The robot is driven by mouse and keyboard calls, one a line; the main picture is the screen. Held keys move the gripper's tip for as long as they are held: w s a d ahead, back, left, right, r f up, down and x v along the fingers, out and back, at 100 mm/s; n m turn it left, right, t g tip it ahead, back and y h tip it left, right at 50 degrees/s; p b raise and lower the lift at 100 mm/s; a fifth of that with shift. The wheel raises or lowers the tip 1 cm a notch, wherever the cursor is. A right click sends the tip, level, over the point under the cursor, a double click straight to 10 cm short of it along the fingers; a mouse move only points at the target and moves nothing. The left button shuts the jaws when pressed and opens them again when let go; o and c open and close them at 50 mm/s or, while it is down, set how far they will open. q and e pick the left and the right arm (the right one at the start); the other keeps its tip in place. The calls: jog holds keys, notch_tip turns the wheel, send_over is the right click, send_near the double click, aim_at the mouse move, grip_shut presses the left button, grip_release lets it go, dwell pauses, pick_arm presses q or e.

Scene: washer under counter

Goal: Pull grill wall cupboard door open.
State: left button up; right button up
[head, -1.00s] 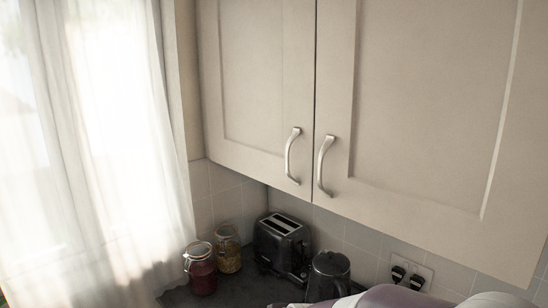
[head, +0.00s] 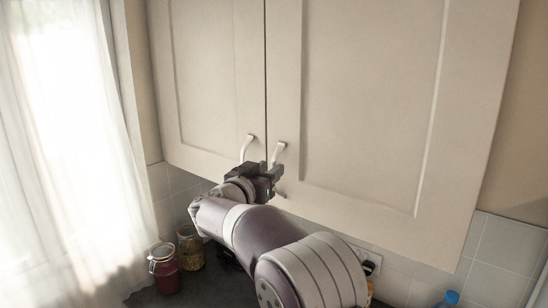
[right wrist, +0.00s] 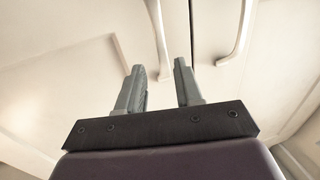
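The wall cupboard has two closed cream doors, a left door (head: 215,80) and a right door (head: 360,100), meeting at a narrow seam. Each has a curved metal handle by the seam, the left handle (head: 247,146) and the right handle (head: 278,152). The other handle (right wrist: 237,35) is off to the side. My left gripper is out of view.
Below the cupboard are a red-filled jar (head: 165,268) and a second jar (head: 190,250) on the dark counter. A curtained window (head: 70,150) is at the left. A plug socket (head: 370,260) and a blue-topped item (head: 451,297) show at lower right.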

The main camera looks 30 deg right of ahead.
jog(key=shift+x, duration=0.95)
jog(key=shift+w+d+f, duration=0.2)
jog(key=shift+w+f, duration=0.05)
jog(key=shift+w, duration=0.15)
jog(key=shift+s+a+r, duration=0.15)
jog(key=shift+s+a, duration=0.05)
jog(key=shift+s, duration=0.05)
grip_shut()
jog(key=shift+w, duration=0.1)
